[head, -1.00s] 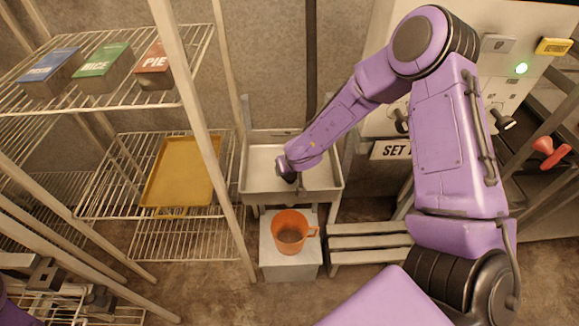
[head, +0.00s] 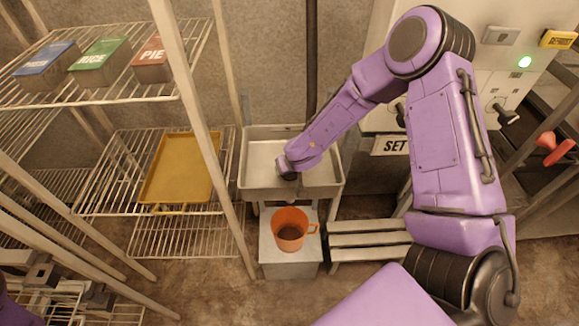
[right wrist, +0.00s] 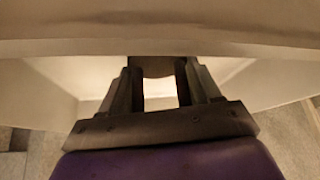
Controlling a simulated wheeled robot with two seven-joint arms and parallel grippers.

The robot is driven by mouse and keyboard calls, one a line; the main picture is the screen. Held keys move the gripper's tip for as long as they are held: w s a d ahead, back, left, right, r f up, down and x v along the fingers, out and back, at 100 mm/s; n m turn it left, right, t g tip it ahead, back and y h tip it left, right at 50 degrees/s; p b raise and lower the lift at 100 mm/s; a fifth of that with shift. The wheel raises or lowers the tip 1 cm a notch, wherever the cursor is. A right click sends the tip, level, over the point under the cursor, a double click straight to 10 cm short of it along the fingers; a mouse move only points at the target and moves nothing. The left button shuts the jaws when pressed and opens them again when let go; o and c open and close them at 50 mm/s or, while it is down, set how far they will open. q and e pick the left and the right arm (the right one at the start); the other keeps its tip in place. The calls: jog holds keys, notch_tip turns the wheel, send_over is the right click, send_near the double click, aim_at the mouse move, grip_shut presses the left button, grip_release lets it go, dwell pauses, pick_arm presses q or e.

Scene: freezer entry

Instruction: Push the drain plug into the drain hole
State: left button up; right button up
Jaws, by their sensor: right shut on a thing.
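The metal sink (head: 259,170) stands against the back wall. My right arm reaches over it, and its gripper (head: 288,174) points down into the basin area. In the right wrist view the gripper (right wrist: 157,88) is shut on a dark grey-brown thing (right wrist: 157,67), which I take for the drain plug. Only a small part of it shows, below a pale rim. The drain hole is hidden, so I cannot tell whether the plug touches it. My left gripper (head: 70,284) is at the lower left, its dark fingers apart and empty, partly cut off.
An orange jug (head: 289,229) with dark contents stands on a pale box (head: 268,263) below the sink. A wire shelf to the left bears a yellow tray (head: 181,171) and several labelled boxes (head: 100,63). A slatted bench (head: 369,240) stands right of the box.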

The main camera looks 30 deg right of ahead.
jog(key=shift+f, duration=0.4)
jog(key=o, duration=1.2)
jog(key=shift+c, duration=0.2)
jog(key=shift+r, duration=0.1)
jog(key=p+v, duration=0.1)
jog(key=v, duration=0.9)
jog(key=shift+r, duration=0.2)
jog(key=shift+s, duration=0.1)
